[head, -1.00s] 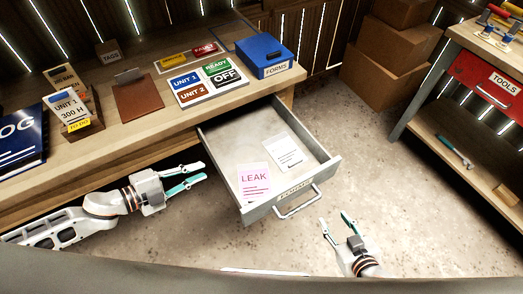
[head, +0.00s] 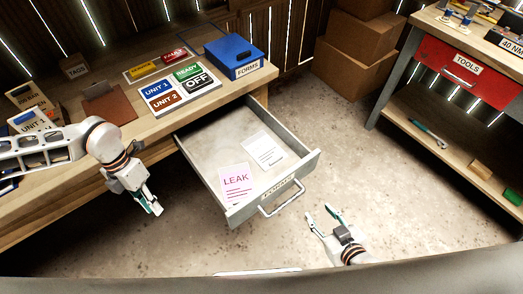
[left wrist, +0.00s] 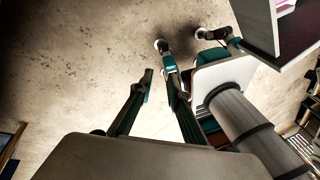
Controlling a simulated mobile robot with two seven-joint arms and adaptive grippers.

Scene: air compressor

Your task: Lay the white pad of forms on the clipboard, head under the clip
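The white pad of forms (head: 263,150) lies in the open grey drawer (head: 205,160), toward its back right. The brown clipboard (head: 110,108) lies on the bench top, with its metal clip (head: 96,90) at the far edge. My left gripper (head: 153,207) is empty and points down in front of the bench, left of the drawer. Its fingers stand apart in the left wrist view (left wrist: 158,76). My right gripper (head: 321,212) is open and empty, right of and nearer than the drawer handle.
A pink LEAK pad (head: 236,183) lies in the drawer beside the white pad. A blue FORMS box (head: 233,55) and a UNIT sign board (head: 180,88) stand on the bench. A red tool cabinet (head: 465,75) is at the right. Floor between is clear.

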